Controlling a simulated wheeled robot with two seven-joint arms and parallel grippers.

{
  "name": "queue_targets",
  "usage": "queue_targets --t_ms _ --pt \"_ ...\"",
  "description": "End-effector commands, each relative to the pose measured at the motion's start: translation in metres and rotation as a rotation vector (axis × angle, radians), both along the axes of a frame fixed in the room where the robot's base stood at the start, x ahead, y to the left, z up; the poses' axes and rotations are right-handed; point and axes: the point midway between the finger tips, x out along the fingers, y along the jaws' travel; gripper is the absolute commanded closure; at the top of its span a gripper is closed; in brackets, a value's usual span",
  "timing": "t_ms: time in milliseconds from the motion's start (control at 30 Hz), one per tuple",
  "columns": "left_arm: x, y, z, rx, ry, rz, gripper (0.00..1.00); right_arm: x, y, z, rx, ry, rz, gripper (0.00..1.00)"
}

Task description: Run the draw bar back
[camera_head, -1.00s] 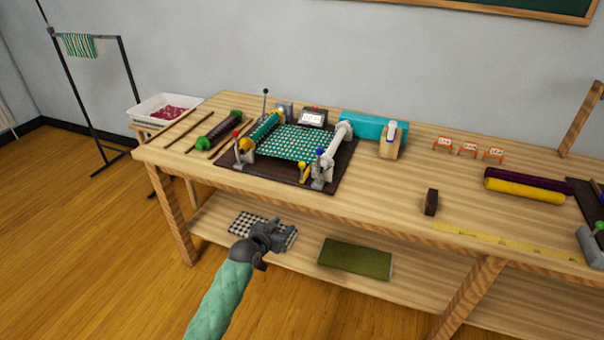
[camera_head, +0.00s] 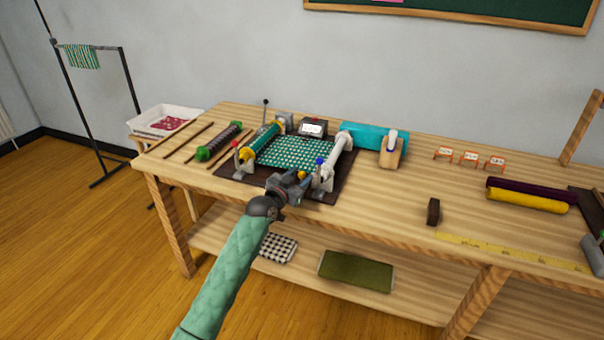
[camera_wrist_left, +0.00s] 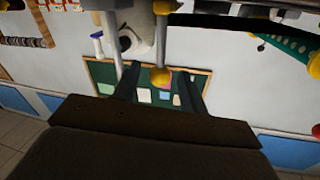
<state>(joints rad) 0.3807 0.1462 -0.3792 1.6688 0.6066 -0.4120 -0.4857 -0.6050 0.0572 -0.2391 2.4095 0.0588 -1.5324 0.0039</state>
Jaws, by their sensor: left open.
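A machine with a green patterned cloth (camera_head: 290,152) stretched between rollers stands on the table. A white bar (camera_head: 341,149) crosses the cloth's right end; I take it for the draw bar. A yellow knob (camera_head: 301,175) sits at the machine's front, near a blue-topped post (camera_head: 321,171). My left gripper (camera_head: 300,184) is open at the machine's front edge, by the knob, and partly covers that area. In the left wrist view the yellow knob (camera_wrist_left: 160,76) shows between the two open fingers; contact cannot be told. My right gripper is out of view.
A teal roll (camera_head: 372,136) lies right of the machine, beside a wooden stand (camera_head: 391,153). A dark block (camera_head: 433,211) and a yellow tape (camera_head: 500,250) lie farther right. The tabletop (camera_head: 385,190) between machine and block is clear. A lower shelf holds folded cloths.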

Motion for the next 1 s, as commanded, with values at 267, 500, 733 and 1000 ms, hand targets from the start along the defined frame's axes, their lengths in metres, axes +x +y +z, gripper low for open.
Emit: queue_targets --t_ms 267,500,733,1000 --pt "0.013 -0.008 0.0 0.0 0.0 0.0 0.57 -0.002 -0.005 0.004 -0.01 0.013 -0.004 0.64" --pt "0.013 -0.008 0.0 0.0 0.0 0.0 0.61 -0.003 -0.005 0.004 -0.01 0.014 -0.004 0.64" --pt "0.013 -0.008 0.0 0.0 0.0 0.0 1.0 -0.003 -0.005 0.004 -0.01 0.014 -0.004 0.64" --pt "0.015 -0.004 -0.001 0.001 -0.001 0.0 1.0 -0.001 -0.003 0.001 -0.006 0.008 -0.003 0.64"
